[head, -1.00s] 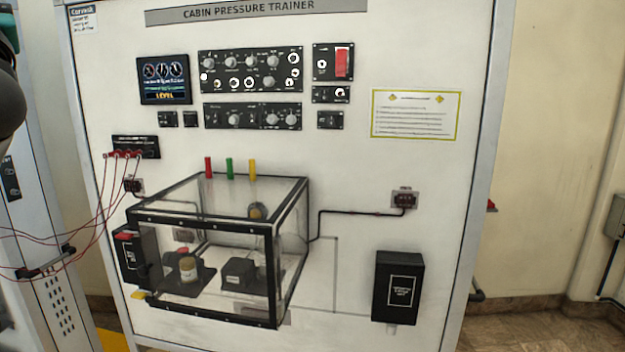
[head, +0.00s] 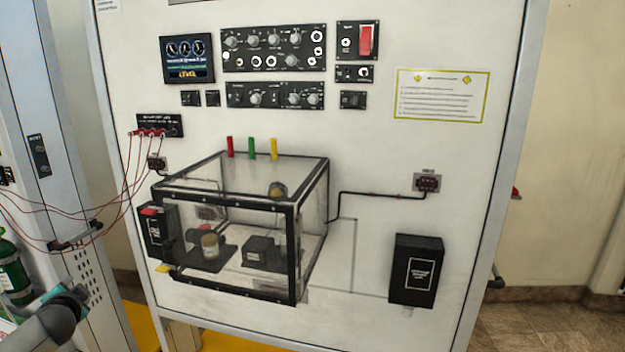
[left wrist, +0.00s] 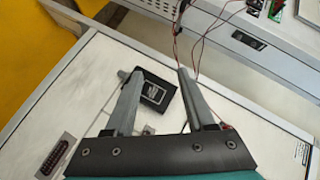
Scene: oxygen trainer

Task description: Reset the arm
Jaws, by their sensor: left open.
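My left arm (head: 50,318) shows at the lower left of the head view as a grey link with a teal part; its fingertips are not clear there. In the left wrist view my left gripper (left wrist: 160,72) is open, with its two grey fingers apart and nothing held. A black box with a white-outlined label (left wrist: 154,90) shows behind and between the fingers, on the white panel; I cannot tell the distance. My right gripper is in neither view.
The white trainer panel (head: 370,180) fills the middle, with a clear black-framed box (head: 296,250) projecting from it. A black unit (head: 416,270) is mounted at right. Red wires (head: 125,195) hang at left, above a green cylinder (head: 12,270). Floor at right is clear.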

